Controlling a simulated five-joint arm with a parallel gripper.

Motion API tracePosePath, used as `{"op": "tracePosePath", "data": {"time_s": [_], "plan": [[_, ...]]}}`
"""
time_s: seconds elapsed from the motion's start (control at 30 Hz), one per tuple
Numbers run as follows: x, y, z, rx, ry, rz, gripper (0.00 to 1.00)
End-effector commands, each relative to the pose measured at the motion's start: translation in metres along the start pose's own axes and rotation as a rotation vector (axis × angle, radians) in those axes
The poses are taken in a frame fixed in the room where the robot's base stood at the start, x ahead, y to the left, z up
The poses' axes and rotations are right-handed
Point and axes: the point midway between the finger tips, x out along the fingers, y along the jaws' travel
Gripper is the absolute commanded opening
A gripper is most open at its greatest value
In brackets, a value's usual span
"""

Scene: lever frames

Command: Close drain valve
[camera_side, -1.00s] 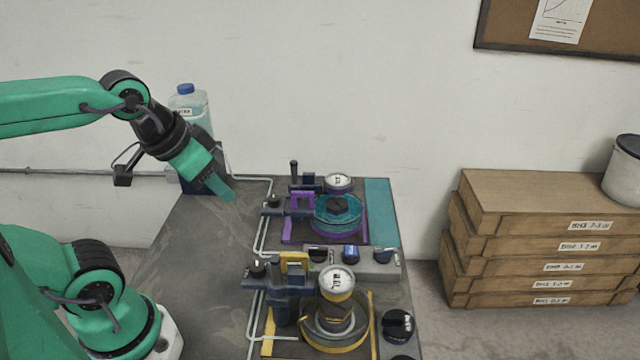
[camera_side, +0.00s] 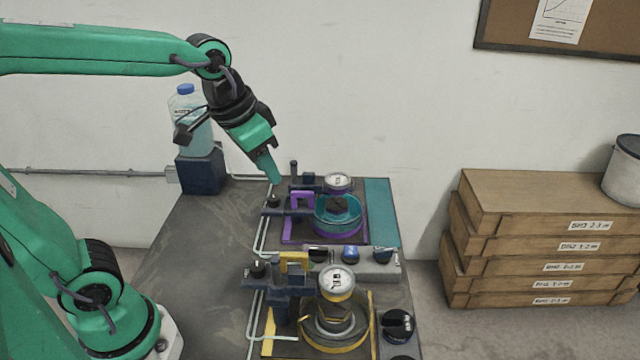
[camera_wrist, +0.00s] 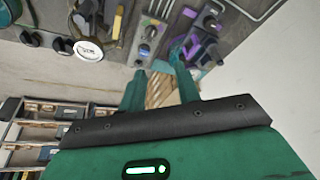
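My gripper (camera_side: 272,172) points down and right in the side view, above the back left of the purple-marked station. Its fingers overlap there; the wrist view shows two separated teal fingers (camera_wrist: 160,82) with nothing clearly held. The purple station has a teal round vessel (camera_side: 338,213), a purple bracket (camera_side: 302,200) and a small dark valve-like fitting (camera_side: 272,201) at its left. The yellow-marked station in front has a similar dark fitting (camera_side: 257,269) and a yellow bracket (camera_side: 293,262). I cannot tell which fitting is the drain valve, or its position.
A grey knob panel (camera_side: 365,264) lies between the stations. Gauges (camera_side: 337,181) (camera_side: 337,280) stand up from both. A capped bottle (camera_side: 190,122) on a dark block (camera_side: 200,170) is at the table's back left. The left tabletop (camera_side: 195,235) is clear.

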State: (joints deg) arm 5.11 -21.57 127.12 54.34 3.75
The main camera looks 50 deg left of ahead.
Motion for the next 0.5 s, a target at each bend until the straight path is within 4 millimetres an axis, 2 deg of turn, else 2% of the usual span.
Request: {"op": "tracePosePath", "data": {"time_s": [0.2,0.5], "plan": [[0.021,0.012,-0.038,0.069,-0.065,0.019,0.33],[0.061,0.034,-0.082,0.162,-0.149,0.041,0.33]]}}
